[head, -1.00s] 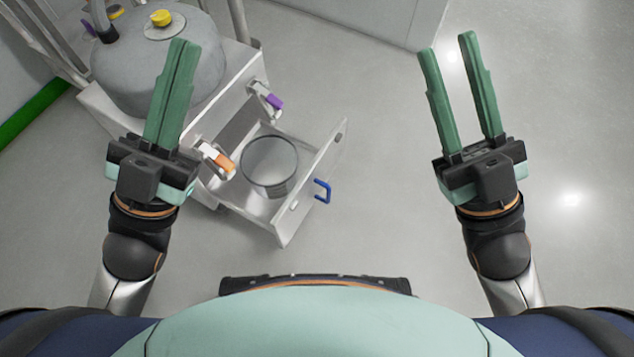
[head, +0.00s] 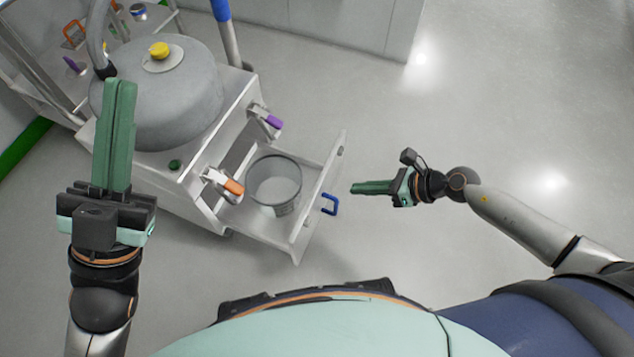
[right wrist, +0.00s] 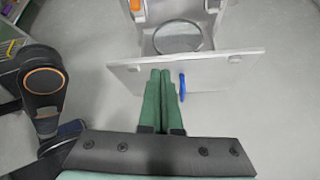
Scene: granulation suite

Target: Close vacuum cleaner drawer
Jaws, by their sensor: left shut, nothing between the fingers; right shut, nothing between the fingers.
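The vacuum cleaner (head: 199,128) is a grey round tank on a white cabinet at the upper left of the head view. In the right wrist view, the fingers (right wrist: 161,73) overlap the drawer front (right wrist: 215,70), left of the blue handle (right wrist: 182,85); contact cannot be told. My left gripper (head: 121,82) is shut and empty, left of the drawer, over the cabinet.
An orange-tipped latch (head: 232,187) and a purple-tipped latch (head: 272,121) stick out from the cabinet above the drawer. A shelf rack with several items (head: 75,38) stands at the upper left. The floor (head: 480,130) right of the drawer is clear.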

